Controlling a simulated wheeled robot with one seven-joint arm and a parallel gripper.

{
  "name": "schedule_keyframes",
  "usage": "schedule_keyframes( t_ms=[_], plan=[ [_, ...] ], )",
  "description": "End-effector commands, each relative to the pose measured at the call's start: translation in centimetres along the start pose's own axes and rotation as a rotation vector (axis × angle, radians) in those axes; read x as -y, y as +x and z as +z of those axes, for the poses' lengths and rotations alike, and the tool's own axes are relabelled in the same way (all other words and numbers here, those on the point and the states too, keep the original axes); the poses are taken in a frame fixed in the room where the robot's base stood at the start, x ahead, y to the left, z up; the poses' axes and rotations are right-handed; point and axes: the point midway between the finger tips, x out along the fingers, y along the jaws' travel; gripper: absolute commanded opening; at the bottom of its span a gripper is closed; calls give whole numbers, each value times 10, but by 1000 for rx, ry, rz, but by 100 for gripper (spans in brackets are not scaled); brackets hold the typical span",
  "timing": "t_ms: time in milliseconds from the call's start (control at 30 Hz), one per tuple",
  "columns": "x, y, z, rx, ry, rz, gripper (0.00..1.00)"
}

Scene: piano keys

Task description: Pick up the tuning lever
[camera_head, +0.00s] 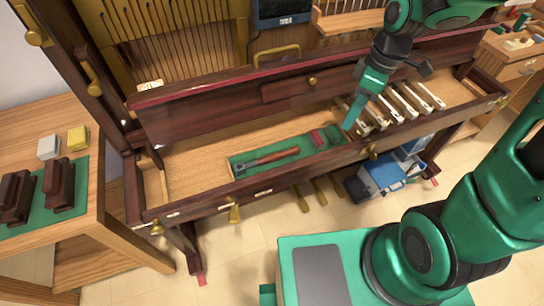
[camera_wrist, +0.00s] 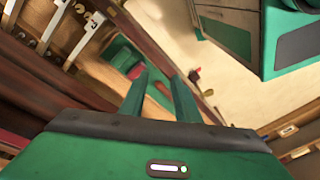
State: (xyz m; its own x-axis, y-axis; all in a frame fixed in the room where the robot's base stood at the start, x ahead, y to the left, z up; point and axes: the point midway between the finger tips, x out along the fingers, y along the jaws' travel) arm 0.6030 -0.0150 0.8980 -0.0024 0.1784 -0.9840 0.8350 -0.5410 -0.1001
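The tuning lever (camera_head: 267,160), with a reddish-brown handle and a dark metal head at its left end, lies on a green-lined tray (camera_head: 310,149) inside the open piano case. The lever is not clearly seen in the wrist view.
A red block (camera_head: 318,138) and a dark green block (camera_head: 333,133) sit at the tray's right end. Several white keys (camera_head: 409,104) stand further right. The piano's front rail (camera_head: 274,183) borders the case. A wooden side table (camera_head: 85,221) holds brown blocks at left.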

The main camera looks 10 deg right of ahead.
Motion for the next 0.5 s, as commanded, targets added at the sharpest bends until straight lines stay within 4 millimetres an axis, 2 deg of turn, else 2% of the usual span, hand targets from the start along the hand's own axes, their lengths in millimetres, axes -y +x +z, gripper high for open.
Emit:
schedule_keyframes(
  t_ms=[33, 100, 200, 333, 500],
  plan=[
    [3, 17, -22, -11, -127, -29, 29],
    [10, 37, -50, -43, -305, -58, 29],
    [22, 63, -85, -90, -522, -94, 29],
    [37, 86, -116, -144, -719, -124, 29],
    [48, 102, -133, -181, -839, -139, 29]
  ],
)
